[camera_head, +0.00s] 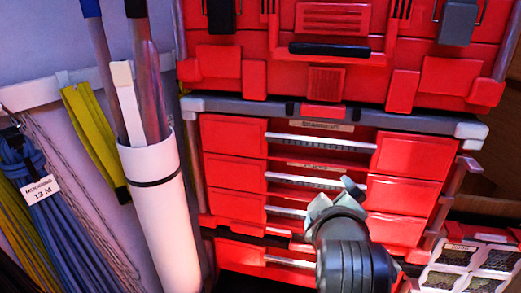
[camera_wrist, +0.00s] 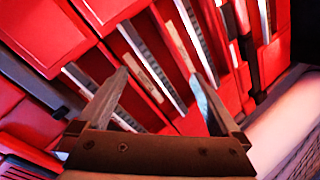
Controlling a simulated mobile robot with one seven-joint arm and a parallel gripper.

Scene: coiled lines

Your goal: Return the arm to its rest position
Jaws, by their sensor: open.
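My arm rises from the lower right of the head view, and my gripper (camera_head: 336,198) is in front of the red drawer cabinet (camera_head: 233,137). In the wrist view my gripper (camera_wrist: 162,82) has its two fingers spread apart with nothing between them. Beyond the fingers are the red drawer fronts and their light handle strips (camera_wrist: 150,62). The wrist view is tilted, so the drawers run diagonally. The gap between the fingertips and the drawers cannot be judged exactly. Most of my arm is out of view.
A red toolbox (camera_head: 330,72) sits on the cabinet. At left, a white tube (camera_head: 160,215) holds several poles. A coiled blue line (camera_head: 55,220) with a label and a yellow strap (camera_head: 95,140) hang on the wall. A compartment case (camera_head: 470,262) is at lower right.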

